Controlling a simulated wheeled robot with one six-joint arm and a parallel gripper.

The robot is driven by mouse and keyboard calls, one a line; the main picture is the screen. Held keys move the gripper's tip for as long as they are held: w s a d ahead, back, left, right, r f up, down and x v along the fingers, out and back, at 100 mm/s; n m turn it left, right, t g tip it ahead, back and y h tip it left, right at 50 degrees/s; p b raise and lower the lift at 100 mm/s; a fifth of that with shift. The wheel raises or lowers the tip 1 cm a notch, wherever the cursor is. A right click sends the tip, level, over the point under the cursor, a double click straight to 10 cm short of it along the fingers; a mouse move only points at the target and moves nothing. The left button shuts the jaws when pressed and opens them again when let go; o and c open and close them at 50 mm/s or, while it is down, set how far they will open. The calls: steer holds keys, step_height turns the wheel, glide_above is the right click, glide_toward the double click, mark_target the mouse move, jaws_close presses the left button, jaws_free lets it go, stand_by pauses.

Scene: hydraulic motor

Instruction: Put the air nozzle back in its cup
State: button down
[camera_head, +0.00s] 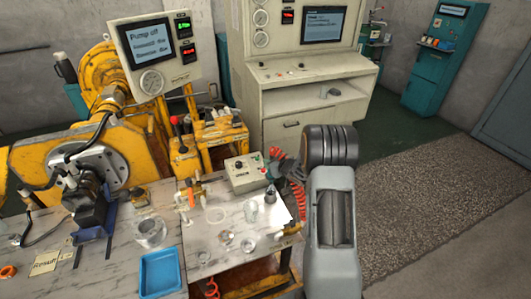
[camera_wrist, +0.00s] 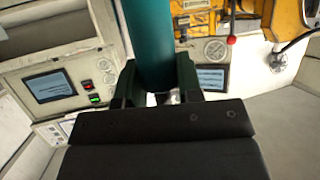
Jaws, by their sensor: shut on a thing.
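My gripper (camera_wrist: 156,82) is shut on a teal cylinder, which I take to be the air nozzle (camera_wrist: 148,38), in the wrist view. The cylinder stands between the two dark fingers, and its far end is cut off by the frame. In the head view my gripper (camera_head: 284,171) is above the back right of the marble-topped table, mostly hidden behind my wrist. A red coiled hose (camera_head: 299,194) hangs beside it. A grey cone-shaped piece (camera_head: 271,195) shows just below the gripper. I cannot tell which item is the nozzle's cup.
A clear glass (camera_head: 250,209) and several small clear dishes are on the table (camera_head: 205,262). A grey control box (camera_head: 243,173) stands left of my gripper. A yellow fitting (camera_head: 289,230) sits at the right edge. A blue tray (camera_head: 161,272) lies left. The floor at right is clear.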

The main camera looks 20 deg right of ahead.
mark_target(271, 178)
steer(key=shift+w+f, duration=0.2)
steer(key=shift+w, duration=0.15)
steer(key=shift+f+b, duration=1.8)
steer(key=shift+f, duration=0.25)
steer(key=shift+s+r, duration=0.1)
steer(key=shift+s, duration=0.1)
steer(key=shift+f, duration=0.35)
steer(key=shift+f+b, duration=1.4)
steer(key=shift+f, duration=0.2)
steer(key=shift+f+b, duration=0.8)
steer(key=shift+f, duration=0.05)
